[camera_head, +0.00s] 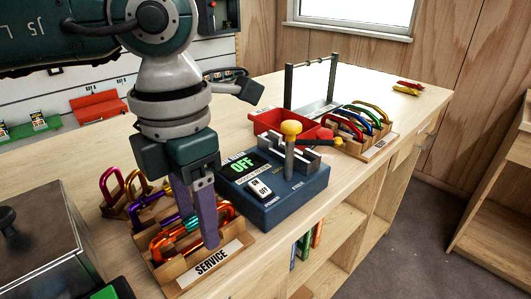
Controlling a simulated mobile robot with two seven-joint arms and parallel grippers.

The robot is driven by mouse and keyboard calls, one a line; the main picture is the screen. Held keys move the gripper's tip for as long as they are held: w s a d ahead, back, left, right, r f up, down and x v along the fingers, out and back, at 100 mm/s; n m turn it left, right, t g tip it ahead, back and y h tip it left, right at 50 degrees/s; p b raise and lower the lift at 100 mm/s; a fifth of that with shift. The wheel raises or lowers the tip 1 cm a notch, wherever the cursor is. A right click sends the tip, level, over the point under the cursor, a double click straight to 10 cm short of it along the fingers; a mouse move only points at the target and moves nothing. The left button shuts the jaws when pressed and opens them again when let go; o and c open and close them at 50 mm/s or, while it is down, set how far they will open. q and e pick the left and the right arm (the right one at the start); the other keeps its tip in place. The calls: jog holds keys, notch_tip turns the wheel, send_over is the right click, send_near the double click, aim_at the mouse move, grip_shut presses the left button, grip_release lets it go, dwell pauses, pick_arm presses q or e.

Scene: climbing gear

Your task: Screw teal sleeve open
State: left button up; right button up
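The service tray (222,265), a wooden box with a "SERVICE" label, stands at the near edge of the bench. An orange-red carabiner (163,240) lies in it with a teal sleeve (192,222) on its far side. My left gripper (197,228) points down into this tray from above. Its two fingers stand apart, one nearer and one farther, with the teal sleeve showing between them. The near finger hides part of the carabiner, and contact cannot be made out. My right gripper is not in view.
A blue device (290,196) with an "OFF" display and yellow-knobbed lever stands right of the tray. Magenta, gold and purple carabiners (112,188) are behind left. A red bin (268,122) and a rack of coloured carabiners (350,128) stand farther back. A grey metal box (45,235) is at lower left.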

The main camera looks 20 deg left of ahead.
aim_at(193, 217)
pick_arm(q)
jog(key=shift+f, duration=0.15)
jog(key=shift+f+b, duration=1.2)
jog(key=shift+w+a, duration=0.3)
jog(key=shift+a, duration=0.3)
notch_tip(193, 217, up, 10)
jog(key=p, duration=0.7)
jog(key=shift+r, duration=0.15)
